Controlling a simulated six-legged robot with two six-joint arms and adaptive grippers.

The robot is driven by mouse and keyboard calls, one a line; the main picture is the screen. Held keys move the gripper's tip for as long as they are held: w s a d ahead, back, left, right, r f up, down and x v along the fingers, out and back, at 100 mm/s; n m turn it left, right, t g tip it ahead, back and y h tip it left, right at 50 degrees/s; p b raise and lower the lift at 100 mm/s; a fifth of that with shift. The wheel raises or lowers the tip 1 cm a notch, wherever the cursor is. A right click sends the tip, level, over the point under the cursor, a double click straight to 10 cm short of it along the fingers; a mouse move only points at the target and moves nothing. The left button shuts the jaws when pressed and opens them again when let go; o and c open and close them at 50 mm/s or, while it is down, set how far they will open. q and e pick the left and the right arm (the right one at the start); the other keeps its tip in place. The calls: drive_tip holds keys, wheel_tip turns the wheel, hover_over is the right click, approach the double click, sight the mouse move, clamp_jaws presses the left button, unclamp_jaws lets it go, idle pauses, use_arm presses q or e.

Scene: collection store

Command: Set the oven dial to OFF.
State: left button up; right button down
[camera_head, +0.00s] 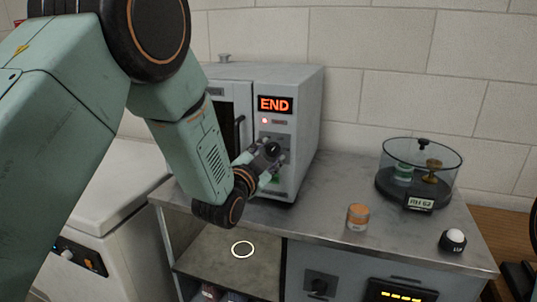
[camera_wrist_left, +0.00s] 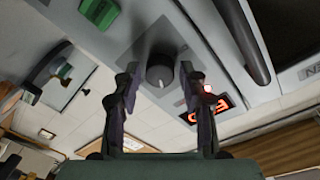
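The grey oven (camera_head: 305,120) stands on the counter against the wall, with a lit red END display (camera_head: 275,104). Its dark round dial (camera_wrist_left: 160,70) sits on a darker grey plate in the left wrist view, with a pale mark at its lower edge in the picture. My left gripper (camera_head: 270,155) is in front of the oven's control panel and hides most of the dial in the head view. In the left wrist view its two fingers (camera_wrist_left: 160,78) are open, one on each side of the dial, with gaps showing. I cannot read dial labels. My right gripper is not in view.
A green part (camera_wrist_left: 100,12) and the oven door handle (camera_wrist_left: 247,45) flank the dial in the left wrist view. On the counter (camera_head: 335,190) stand an orange-lidded jar (camera_head: 357,217), a clear-walled round container (camera_head: 450,178) and a white-topped dark item (camera_head: 453,240).

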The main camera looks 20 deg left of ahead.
use_arm(q)
drive_tip(key=shift+s+r, duration=0.1)
drive_tip(key=c, duration=0.3)
clamp_jaws()
drive_tip(key=shift+n, duration=0.4)
drive_tip(key=n, duration=0.4)
drive_tip(key=shift+n, duration=0.4)
drive_tip(key=n, duration=0.5)
drive_tip(key=shift+f+n+t+y, duration=0.25)
drive_tip(key=shift+n+t+y, duration=0.05)
drive_tip(key=shift+n, duration=0.1)
drive_tip(key=n+p, duration=0.1)
drive_tip(key=n, duration=0.5)
drive_tip(key=shift+d+n+y, duration=0.1)
drive_tip(key=shift+n+y, duration=0.2)
drive_tip(key=n+p, duration=0.1)
drive_tip(key=n, duration=0.6)
drive_tip(key=shift+d+f+y, duration=0.1)
drive_tip(key=shift+y, duration=0.2)
drive_tip(key=shift+p, duration=0.3)
